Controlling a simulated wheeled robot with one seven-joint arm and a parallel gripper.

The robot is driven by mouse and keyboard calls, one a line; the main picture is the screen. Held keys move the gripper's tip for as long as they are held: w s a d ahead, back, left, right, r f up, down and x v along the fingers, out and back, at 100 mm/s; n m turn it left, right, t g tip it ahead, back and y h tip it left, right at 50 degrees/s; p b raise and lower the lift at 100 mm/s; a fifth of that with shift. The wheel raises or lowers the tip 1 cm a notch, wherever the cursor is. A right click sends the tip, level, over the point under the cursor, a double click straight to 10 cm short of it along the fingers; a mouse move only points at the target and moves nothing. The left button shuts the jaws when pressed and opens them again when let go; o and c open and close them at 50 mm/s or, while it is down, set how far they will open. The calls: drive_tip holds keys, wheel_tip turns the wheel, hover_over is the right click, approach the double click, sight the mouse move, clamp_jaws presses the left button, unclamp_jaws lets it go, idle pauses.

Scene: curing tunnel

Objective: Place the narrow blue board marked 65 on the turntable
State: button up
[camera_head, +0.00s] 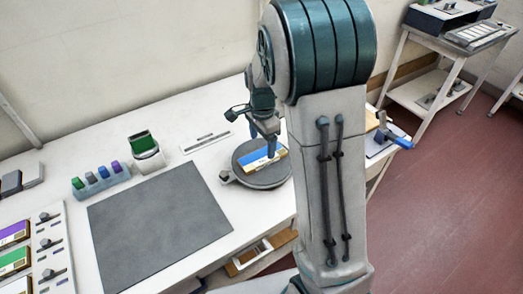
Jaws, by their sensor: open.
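The narrow board (262,160), with a blue strip and a tan and white strip, lies on the round grey turntable (247,180). Any number on it is too small to read. The turntable stands on the white table, just left of my arm's large upright link. My gripper (270,150) is open, right above the board. Its fingertips are close to the board's upper face; whether they touch it I cannot tell. Part of the board is hidden behind the fingers.
A dark grey mat (160,225) covers the table's middle. A rack of coloured blocks (100,183) and a green-topped container (146,150) stand behind it. Purple (14,233) and green (14,262) boards lie at far left, beside a panel with knobs (52,245).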

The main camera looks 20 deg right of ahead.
sight(262, 156)
wheel_tip(262, 156, up, 7)
drive_tip(key=s+r+n+t, duration=0.3)
drive_tip(key=s+n, duration=1.1)
drive_tip(key=s, duration=0.7)
drive_tip(key=shift+s+a+r, duration=0.15)
drive_tip(key=shift+r, duration=0.3)
